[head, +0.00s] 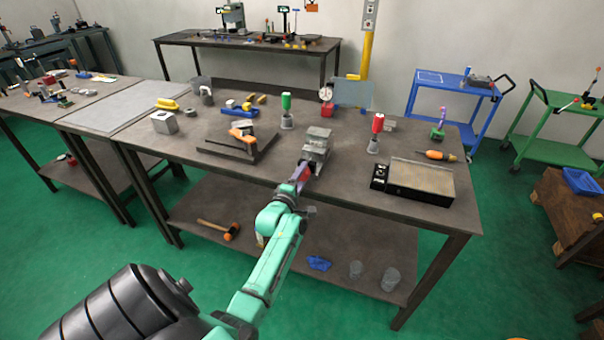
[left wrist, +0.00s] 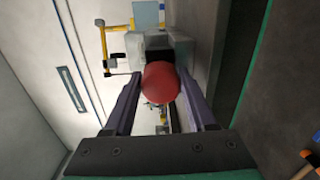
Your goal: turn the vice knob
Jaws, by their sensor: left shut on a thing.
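The grey vice (head: 316,145) stands at the front edge of the middle workbench in the head view. Its front faces my left arm. In the left wrist view the round red vice knob (left wrist: 161,82) sits between the two purple fingers of my left gripper (left wrist: 160,90), with the vice body (left wrist: 165,45) behind it. In the head view my left gripper (head: 302,176) reaches the vice from the front and mostly hides the knob. The left gripper is shut on the knob. My right gripper is in neither view.
A green-topped tool (head: 286,112) stands left of the vice and a red-topped one (head: 376,134) right of it. A black-framed tray (head: 413,181) lies further right, and a dark flat fixture (head: 238,142) lies left. Bare benchtop surrounds the vice.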

